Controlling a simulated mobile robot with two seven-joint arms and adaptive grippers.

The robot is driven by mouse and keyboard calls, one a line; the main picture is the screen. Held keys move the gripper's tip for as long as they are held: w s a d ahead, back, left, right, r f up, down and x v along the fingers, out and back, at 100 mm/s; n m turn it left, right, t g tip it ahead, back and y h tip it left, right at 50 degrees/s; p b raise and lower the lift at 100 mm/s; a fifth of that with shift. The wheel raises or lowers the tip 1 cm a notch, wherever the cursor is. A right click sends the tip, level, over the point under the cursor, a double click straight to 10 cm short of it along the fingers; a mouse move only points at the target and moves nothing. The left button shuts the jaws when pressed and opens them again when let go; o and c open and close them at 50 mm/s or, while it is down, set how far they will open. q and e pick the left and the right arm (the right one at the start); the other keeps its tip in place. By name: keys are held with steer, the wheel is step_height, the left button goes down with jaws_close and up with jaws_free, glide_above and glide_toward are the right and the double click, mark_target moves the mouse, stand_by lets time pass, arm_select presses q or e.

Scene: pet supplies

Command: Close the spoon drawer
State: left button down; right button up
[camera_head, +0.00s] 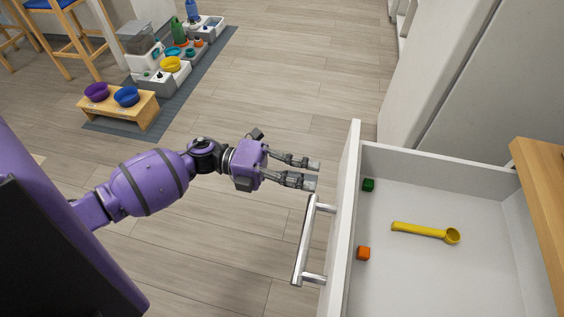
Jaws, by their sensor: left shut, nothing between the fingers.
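The white spoon drawer (379,152) is pulled open at the right of the head view. My left gripper (317,173) is shut and empty, just left of the front panel and beyond the far end of the handle. My right gripper is not in view.
A wooden countertop (545,190) is at the right edge, with a tall white cabinet (440,70) behind the drawer. The floor between is clear.

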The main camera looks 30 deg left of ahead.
mark_target(341, 183)
arm_select(q)
steer(key=x, duration=0.3)
steer(key=shift+w+d, duration=0.15)
steer(key=shift+d, duration=0.2)
steer(key=shift+w+d, duration=0.1)
steer(key=shift+d, duration=0.25)
steer(key=shift+d, duration=0.1)
steer(key=shift+d+p, duration=0.2)
steer(key=shift+p, duration=0.1)
steer(key=p+x, duration=0.1)
steer(key=x, duration=3.3)
steer(key=shift+f+b, duration=0.2)
steer(key=shift+b, duration=0.15)
steer(key=shift+w+d, duration=0.2)
steer(key=shift+d, duration=0.3)
steer(key=shift+r, duration=0.1)
